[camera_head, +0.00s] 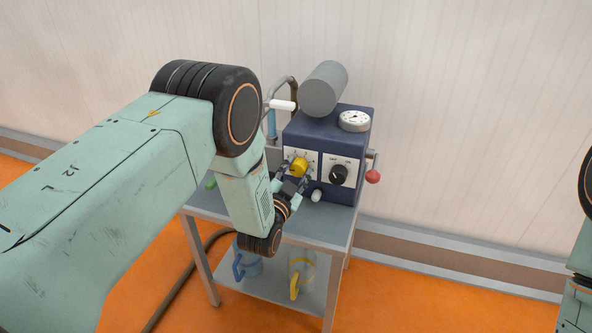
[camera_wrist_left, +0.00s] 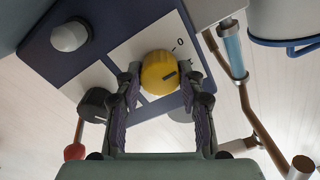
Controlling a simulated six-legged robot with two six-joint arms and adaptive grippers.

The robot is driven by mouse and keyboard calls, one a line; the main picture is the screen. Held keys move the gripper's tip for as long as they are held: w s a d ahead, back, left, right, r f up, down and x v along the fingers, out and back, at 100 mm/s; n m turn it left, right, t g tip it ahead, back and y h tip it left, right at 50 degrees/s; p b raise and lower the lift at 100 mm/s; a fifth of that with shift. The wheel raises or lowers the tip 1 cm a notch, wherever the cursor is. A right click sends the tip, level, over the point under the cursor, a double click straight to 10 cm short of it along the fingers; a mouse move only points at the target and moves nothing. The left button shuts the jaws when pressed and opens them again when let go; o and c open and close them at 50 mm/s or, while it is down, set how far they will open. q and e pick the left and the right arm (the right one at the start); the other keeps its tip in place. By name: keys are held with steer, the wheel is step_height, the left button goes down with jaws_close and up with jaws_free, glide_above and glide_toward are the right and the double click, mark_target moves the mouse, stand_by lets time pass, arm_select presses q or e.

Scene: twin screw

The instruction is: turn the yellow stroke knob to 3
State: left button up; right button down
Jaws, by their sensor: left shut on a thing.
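The yellow stroke knob (camera_head: 299,166) sits on a white plate on the front of a dark blue machine box (camera_head: 345,118). My left gripper (camera_head: 298,176) is at the knob, its fingers on either side and shut on it. My right gripper is out of view.
A black knob (camera_head: 339,175) is right of the yellow one. A red-tipped lever (camera_head: 373,176) sticks out at the box's right. A gauge (camera_head: 354,121) and grey cylinder (camera_head: 324,88) are on top. The metal cart's lower shelf holds a blue jug (camera_head: 247,263) and a yellow-handled jug (camera_head: 301,270).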

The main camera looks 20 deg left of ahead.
arm_select(q)
steer(key=m+p, duration=0.1)
steer(key=m, duration=0.4)
steer(key=shift+m, duration=0.4)
steer(key=m, duration=0.6)
steer(key=shift+f, duration=0.1)
steer(key=m, duration=0.5)
steer(key=shift+m+p, duration=0.4)
steer(key=m, duration=0.5)
steer(key=shift+m, duration=0.4)
steer(key=o, duration=1.2)
